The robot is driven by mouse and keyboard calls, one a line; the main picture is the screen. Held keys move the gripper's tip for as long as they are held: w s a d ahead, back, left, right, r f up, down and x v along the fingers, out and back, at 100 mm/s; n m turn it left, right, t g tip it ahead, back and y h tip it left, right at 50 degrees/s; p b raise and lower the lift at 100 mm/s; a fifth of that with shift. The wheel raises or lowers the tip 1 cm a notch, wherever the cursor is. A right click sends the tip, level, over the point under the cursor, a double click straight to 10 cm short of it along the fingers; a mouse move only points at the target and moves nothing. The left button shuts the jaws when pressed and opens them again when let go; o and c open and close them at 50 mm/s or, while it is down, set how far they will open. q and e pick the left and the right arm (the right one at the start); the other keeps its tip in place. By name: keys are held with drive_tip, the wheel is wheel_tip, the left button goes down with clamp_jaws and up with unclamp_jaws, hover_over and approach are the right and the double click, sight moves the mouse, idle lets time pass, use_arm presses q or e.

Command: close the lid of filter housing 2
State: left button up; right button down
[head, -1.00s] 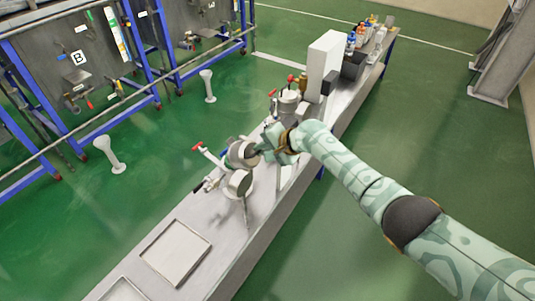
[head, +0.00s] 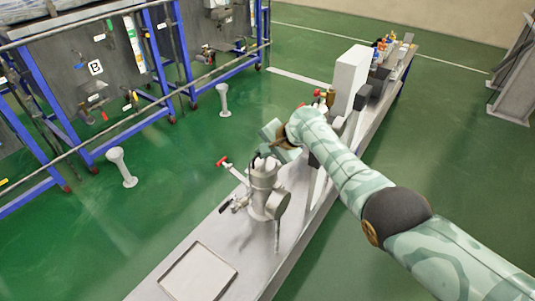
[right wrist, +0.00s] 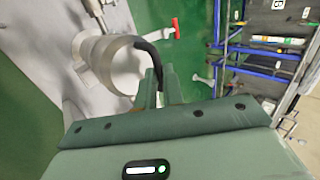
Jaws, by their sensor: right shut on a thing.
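A metal filter housing (head: 262,197) stands on the steel bench, with a side pipe ending in a red handle (head: 222,161). Its lid (head: 264,166) sits at the top of the housing, roughly level; I cannot tell whether it is fully seated. In the right wrist view the pale round lid (right wrist: 112,66) carries a curved black handle (right wrist: 149,50). My right gripper (head: 271,150) is above the lid, and its fingers (right wrist: 158,88) are shut on this handle. No housing number is readable. My left gripper is not in view.
A flat tray (head: 199,272) lies on the near bench. Behind my right arm stand a tall white box (head: 350,79) and several bottles (head: 390,45). A second fitting with red parts is mostly hidden by my arm. Blue-framed panels (head: 95,69) stand left across green floor.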

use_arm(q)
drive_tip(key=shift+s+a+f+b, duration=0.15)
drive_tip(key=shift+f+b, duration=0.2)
use_arm(e)
drive_tip(key=shift+w+a+r+h, duration=0.3)
drive_tip(key=shift+w+a+r, duration=0.05)
drive_tip(key=shift+a+r, duration=0.2)
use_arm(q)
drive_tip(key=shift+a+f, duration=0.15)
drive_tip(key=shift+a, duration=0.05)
use_arm(e)
drive_tip(key=shift+w+a+g, duration=0.15)
drive_tip(key=shift+a+g, duration=0.1)
drive_tip(key=shift+g, duration=0.05)
drive_tip(key=c, duration=1.9)
unclamp_jaws()
drive_tip(key=shift+c, duration=0.2)
drive_tip(key=o, duration=0.4)
drive_tip(key=shift+w+a+f, duration=0.15)
drive_tip(key=shift+a+f, duration=0.05)
drive_tip(key=shift+a+f+h, duration=0.15)
drive_tip(key=shift+h, duration=0.15)
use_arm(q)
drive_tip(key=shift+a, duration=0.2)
